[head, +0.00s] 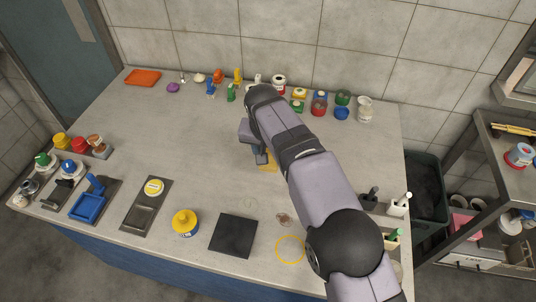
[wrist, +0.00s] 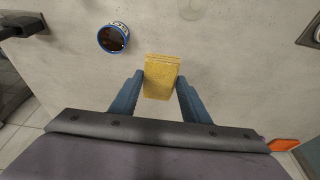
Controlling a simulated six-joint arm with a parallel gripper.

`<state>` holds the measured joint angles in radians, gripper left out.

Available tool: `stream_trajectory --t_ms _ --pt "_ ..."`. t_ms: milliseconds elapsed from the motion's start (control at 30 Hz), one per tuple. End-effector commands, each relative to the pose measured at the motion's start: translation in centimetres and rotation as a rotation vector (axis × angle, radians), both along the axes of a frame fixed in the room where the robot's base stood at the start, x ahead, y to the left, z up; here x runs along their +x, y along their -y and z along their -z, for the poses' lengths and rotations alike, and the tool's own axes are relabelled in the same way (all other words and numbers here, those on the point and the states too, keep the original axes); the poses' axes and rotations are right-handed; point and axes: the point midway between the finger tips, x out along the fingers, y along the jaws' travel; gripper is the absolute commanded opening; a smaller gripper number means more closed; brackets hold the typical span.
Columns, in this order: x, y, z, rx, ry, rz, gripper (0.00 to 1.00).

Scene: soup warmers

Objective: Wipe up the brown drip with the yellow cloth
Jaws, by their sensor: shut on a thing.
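The yellow cloth (wrist: 161,77) is a folded pad between my two fingers in the wrist view. My gripper (wrist: 160,92) is shut on it. In the head view my gripper (head: 262,154) is over the middle of the table, with a bit of the cloth (head: 268,167) showing below it. I cannot tell whether the cloth touches the table. The brown drip (head: 284,219) is a small brownish patch near the front of the table, in front of my gripper and slightly to its right. I do not make it out in the wrist view.
A yellow ring outline (head: 290,249) and a dark square mat (head: 233,236) lie near the drip. A faint pale ring (head: 250,202) is closer. A blue-rimmed can (wrist: 113,38) stands near the cloth. Jars line the back edge.

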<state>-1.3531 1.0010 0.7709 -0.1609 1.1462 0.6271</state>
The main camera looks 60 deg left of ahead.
Motion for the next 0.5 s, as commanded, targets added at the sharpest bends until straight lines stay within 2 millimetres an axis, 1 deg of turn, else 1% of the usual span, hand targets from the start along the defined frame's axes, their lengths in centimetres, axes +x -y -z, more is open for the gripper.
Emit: stream_trajectory --t_ms 167,233,300,400,500 --pt "2.6 0.8 -1.5 0.001 0.000 0.043 0.24" --pt "4.0 1.3 -2.3 0.001 0.001 0.067 0.24" --pt "5.7 2.2 -2.9 -0.001 -0.001 0.097 0.24" --pt "7.0 3.7 -2.7 -0.003 -0.001 0.133 0.24" --pt "7.5 5.2 -2.2 -0.004 -0.001 0.172 0.24"
